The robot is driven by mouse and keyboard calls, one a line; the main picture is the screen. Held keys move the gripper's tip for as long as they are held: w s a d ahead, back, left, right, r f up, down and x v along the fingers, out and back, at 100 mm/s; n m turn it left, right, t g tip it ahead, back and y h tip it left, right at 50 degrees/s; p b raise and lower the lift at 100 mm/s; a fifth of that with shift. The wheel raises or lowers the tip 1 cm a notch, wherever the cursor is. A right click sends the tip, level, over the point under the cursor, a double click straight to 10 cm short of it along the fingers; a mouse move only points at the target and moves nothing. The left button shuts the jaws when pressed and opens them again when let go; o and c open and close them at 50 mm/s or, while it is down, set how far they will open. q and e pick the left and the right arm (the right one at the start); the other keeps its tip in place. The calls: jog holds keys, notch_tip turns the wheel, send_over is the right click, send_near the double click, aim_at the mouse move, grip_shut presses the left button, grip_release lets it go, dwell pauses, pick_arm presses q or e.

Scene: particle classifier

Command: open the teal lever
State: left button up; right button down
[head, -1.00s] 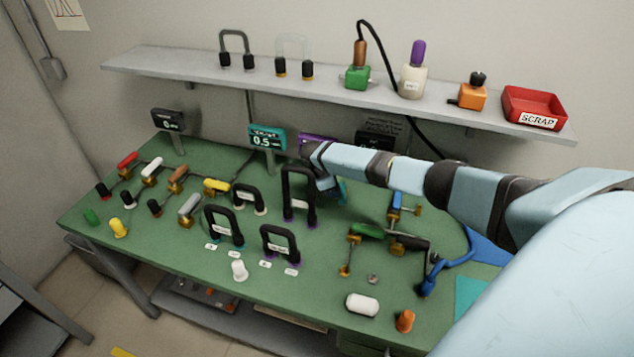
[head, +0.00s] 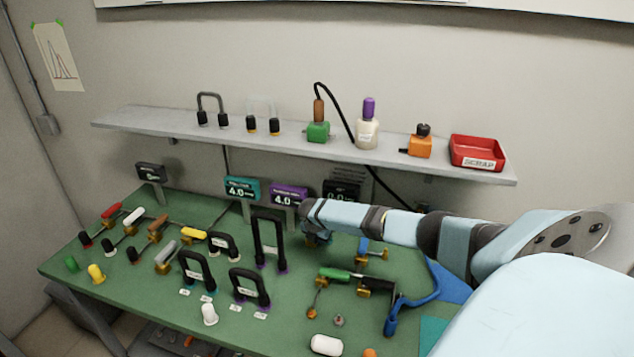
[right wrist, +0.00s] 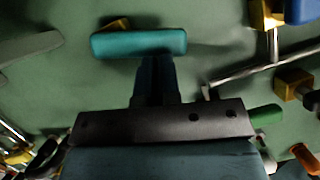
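The teal lever (right wrist: 138,43) shows in the right wrist view as a horizontal teal handle with a small brass part behind it. In the head view it is hidden behind my right arm. My right gripper (right wrist: 155,62) has its two fingers together, with the tips right at the lower edge of the teal handle. I cannot tell whether they touch it, and nothing shows between them. In the head view the right gripper (head: 315,240) is low over the green bench, mostly hidden by its wrist. My left gripper is out of view.
The green bench (head: 215,300) holds several other levers and black U-shaped loops (head: 269,240). A teal display (head: 242,189) and a purple display (head: 288,195) both read 4.0. A blue lever (head: 363,247) and a green-handled lever (head: 334,274) are near my right arm. A shelf (head: 290,140) runs above.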

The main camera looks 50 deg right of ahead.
jog(key=shift+s+d+n+t, duration=0.1)
jog(key=shift+d+n+t, duration=0.35)
jog(key=shift+n, duration=0.55)
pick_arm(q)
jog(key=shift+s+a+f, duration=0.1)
pick_arm(e)
jog(key=shift+d, duration=0.2)
jog(key=shift+d+f, duration=0.1)
jog(key=shift+d, duration=0.05)
jog(key=shift+s, duration=0.1)
jog(key=shift+s+a+p, duration=0.1)
jog(key=shift+a+p, duration=0.35)
jog(key=shift+p, duration=0.15)
jog(key=a+p, duration=0.1)
jog(key=a, duration=0.1)
jog(key=s+a+p, duration=0.1)
jog(key=shift+r+p, duration=0.35)
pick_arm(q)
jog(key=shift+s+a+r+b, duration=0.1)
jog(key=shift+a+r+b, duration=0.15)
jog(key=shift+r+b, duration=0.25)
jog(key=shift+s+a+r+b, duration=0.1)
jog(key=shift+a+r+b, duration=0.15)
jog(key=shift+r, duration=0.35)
pick_arm(e)
jog(key=v, duration=0.9)
jog(key=shift+r, duration=0.25)
